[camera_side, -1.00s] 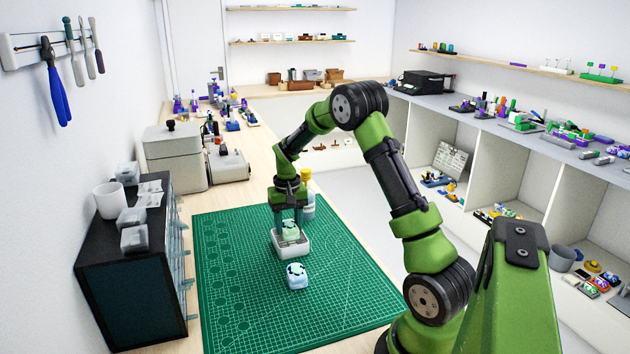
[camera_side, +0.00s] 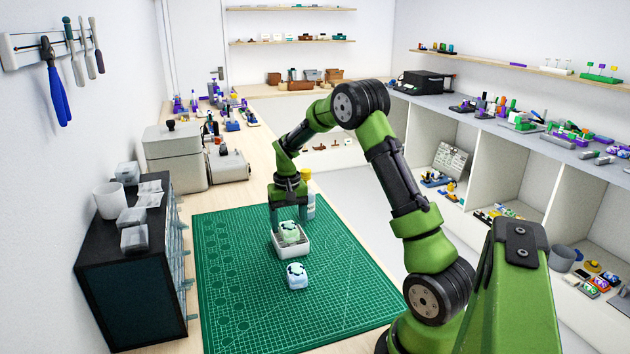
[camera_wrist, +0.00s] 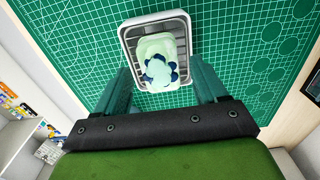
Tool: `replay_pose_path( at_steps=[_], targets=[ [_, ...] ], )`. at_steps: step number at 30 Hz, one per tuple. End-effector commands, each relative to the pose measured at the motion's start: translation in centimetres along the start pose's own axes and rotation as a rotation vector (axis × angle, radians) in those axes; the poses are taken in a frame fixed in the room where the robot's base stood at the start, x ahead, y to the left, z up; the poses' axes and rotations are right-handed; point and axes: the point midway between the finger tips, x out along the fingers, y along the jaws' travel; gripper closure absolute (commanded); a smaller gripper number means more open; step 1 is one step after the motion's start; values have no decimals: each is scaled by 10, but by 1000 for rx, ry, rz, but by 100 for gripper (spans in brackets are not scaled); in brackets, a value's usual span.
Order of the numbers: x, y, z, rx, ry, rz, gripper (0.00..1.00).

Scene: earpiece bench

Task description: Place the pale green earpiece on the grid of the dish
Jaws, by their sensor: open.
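The pale green earpiece (camera_side: 289,232) sits inside the white dish (camera_side: 304,248), with dark blue marks on its upper face. In the wrist view the earpiece (camera_wrist: 158,62) lies within the rim of the dish (camera_wrist: 126,40), and the dish floor shows around it. My gripper (camera_side: 289,213) is open above and just behind the earpiece. In the wrist view its two fingers (camera_wrist: 163,82) stand apart with the earpiece free between and beyond them. The grid under the earpiece is mostly hidden.
A pale blue earpiece (camera_side: 297,276) lies on the green cutting mat (camera_side: 240,290) in front of the dish. A bottle with a yellow cap (camera_side: 308,199) stands right behind the gripper. A dark drawer cabinet (camera_side: 125,260) stands at the left. The mat's left side is clear.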

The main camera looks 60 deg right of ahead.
Motion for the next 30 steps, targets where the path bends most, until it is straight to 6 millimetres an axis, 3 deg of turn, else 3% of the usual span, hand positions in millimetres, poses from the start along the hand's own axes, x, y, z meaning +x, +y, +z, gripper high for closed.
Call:
replay_pose_path(
  at_steps=[12, 20, 23, 25, 30],
  targets=[
    [-87, 0, 0, 0, 4, -1, 29],
    [-114, -4, 4, -8, 10, -7, 29],
    [-131, -18, 22, -39, 43, -36, 29],
    [-147, -34, 45, -77, 81, -72, 29],
    [-184, -69, 125, -189, 199, -190, 29]
  ],
)
